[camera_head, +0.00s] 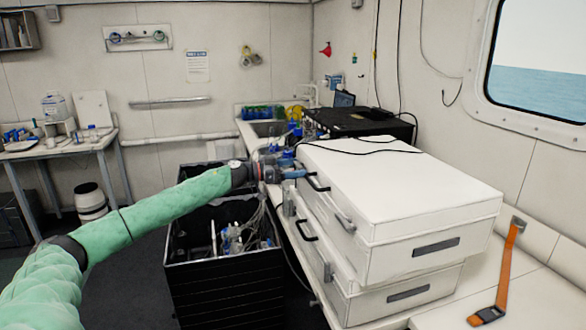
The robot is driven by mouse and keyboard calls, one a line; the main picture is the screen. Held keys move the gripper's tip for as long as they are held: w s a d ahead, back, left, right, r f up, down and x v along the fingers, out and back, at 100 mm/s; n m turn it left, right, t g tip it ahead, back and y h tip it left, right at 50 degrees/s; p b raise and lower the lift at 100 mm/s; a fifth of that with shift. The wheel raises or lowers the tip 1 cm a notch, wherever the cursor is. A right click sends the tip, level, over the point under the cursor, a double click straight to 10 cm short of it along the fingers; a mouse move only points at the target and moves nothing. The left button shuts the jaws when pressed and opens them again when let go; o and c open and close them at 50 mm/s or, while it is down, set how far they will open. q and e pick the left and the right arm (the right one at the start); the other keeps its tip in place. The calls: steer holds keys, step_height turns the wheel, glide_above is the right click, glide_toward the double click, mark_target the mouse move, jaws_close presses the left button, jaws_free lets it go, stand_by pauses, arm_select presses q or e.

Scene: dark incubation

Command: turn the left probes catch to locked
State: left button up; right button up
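Two white lidded cases are stacked on the bench, an upper case (400,185) and a lower case (400,300). Their left-facing side carries black handles and small metal catches; one catch (345,222) is on the upper case, another (328,272) on the lower one, and another (289,205) toward the far end. No probes label is readable, and I cannot tell how any catch is set. My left gripper (294,173) is at the far end of that side, close to the upper black handle (318,182). Its fingers are too small to read. My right gripper is out of view.
A black open crate (222,290) with bottles and cables stands on the floor under my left arm. A dark equipment box (360,124) sits behind the cases. An orange strap (509,265) lies at the right. A side table (60,148) stands far left.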

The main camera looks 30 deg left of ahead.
arm_select(q)
steer(key=c, duration=0.9)
steer(key=shift+o, duration=0.2)
steer(key=shift+m, duration=0.4)
steer(key=m+b, duration=0.6)
steer(key=m, duration=1.1)
steer(key=shift+w+a, duration=0.1)
steer(key=shift+w, duration=0.05)
steer(key=shift+r, duration=0.1)
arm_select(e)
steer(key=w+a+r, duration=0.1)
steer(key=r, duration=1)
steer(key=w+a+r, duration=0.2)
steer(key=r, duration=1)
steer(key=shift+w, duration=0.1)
